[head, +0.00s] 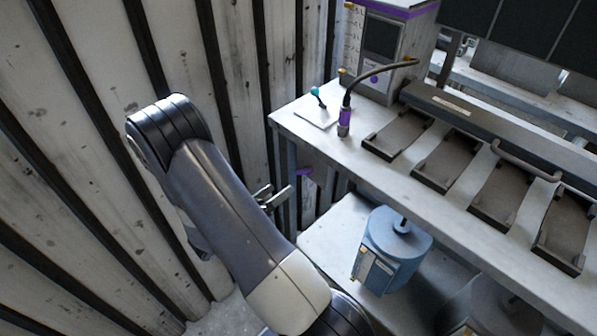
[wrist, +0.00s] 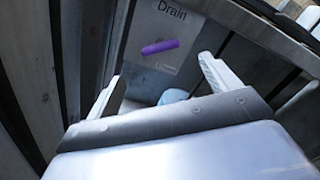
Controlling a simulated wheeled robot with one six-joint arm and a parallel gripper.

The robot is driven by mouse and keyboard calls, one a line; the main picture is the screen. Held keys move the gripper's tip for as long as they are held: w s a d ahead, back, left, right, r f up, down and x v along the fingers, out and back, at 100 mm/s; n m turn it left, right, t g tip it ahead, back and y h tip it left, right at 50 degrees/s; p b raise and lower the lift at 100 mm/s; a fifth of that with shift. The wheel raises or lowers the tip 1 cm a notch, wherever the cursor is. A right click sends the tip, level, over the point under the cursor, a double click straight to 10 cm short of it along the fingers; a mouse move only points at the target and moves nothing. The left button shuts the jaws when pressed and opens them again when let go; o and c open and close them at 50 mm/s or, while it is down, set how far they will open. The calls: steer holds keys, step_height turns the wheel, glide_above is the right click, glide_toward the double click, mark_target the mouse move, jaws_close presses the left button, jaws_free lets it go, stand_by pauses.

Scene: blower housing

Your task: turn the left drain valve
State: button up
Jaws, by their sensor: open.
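A purple valve handle (wrist: 160,46) shows in the wrist view on a pale panel (wrist: 180,22), below the word "Drain". It lies nearly level, its right end slightly higher. In the head view the purple handle (head: 304,172) is a small spot under the bench's left end. My gripper (wrist: 162,85) is open and empty. The handle appears between its fingers in the wrist view, beyond the fingertips and apart from them. In the head view my gripper (head: 275,197) is just left of the handle, partly hidden by my arm. I see no second drain valve.
A ribbed metal wall (head: 90,180) stands close on the left. The bench (head: 300,125) carries a teal-tipped lever (head: 317,94), a purple-collared hose (head: 344,120) and several dark trays (head: 398,135). A blue canister (head: 395,240) stands on the lower shelf, right of my gripper.

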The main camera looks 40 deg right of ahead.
mark_target(301, 174)
steer(key=d, duration=0.9)
steer(key=shift+w+d, duration=0.1)
steer(key=shift+w, duration=0.25)
steer(key=c, duration=1)
steer(key=shift+f, duration=0.1)
steer(key=shift+m+b, duration=3.4)
steer(key=shift+m, duration=0.3)
steer(key=o, duration=1)
